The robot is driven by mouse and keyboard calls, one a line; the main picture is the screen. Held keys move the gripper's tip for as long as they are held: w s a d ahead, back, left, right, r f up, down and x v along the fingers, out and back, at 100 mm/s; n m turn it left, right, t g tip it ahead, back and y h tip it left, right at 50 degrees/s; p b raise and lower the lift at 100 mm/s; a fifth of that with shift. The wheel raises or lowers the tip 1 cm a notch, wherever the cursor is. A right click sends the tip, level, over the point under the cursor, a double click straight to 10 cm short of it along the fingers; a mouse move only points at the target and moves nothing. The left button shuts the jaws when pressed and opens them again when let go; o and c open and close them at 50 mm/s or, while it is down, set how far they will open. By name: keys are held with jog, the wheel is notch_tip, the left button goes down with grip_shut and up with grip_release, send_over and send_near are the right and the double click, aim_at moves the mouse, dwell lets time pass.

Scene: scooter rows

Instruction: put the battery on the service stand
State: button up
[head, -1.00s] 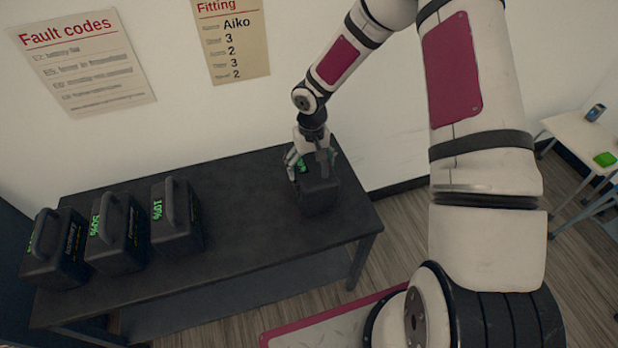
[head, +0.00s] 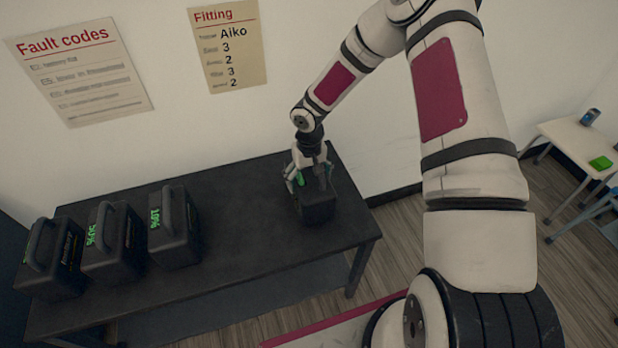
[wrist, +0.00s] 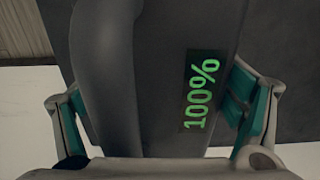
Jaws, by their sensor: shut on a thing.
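My gripper (head: 311,178) is shut on a black battery (head: 318,208) at the right part of the dark table. The fingers straddle its handle and top from above. In the wrist view, the battery (wrist: 165,60) fills the middle, with a green "100%" readout between the two teal-padded fingers. The battery is upright; I cannot tell whether its base touches the tabletop. I cannot pick out a service stand in these views.
Three similar black batteries stand in a row on the left of the table (head: 250,225); the nearest to my gripper (head: 176,228) reads 10%, the middle one (head: 115,243) 50%. A white table (head: 575,140) stands far right. The table's middle is clear.

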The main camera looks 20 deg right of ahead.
jog(key=o, duration=1.8)
notch_tip(320, 180, up, 24)
jog(key=h, duration=0.2)
send_over(309, 175)
jog(key=s+d, duration=0.2)
jog(key=s, duration=0.3)
jog(key=s+r+t+h, duration=0.1)
jog(key=s+r, duration=0.8)
jog(key=r, duration=0.1)
jog(key=s+r+t+y, duration=0.1)
jog(key=s+r, duration=0.1)
jog(key=s, duration=0.4)
jog(key=s+a+r+t+y, duration=0.1)
jog(key=s+r, duration=0.1)
jog(key=s, duration=0.4)
jog(key=s+a+r+y, duration=0.1)
jog(key=s+r, duration=0.1)
jog(key=s, duration=0.4)
jog(key=shift+a+r+t, duration=0.1)
jog(key=shift+r+t, duration=0.05)
jog(key=shift+t, duration=0.25)
jog(key=shift+p, duration=0.3)
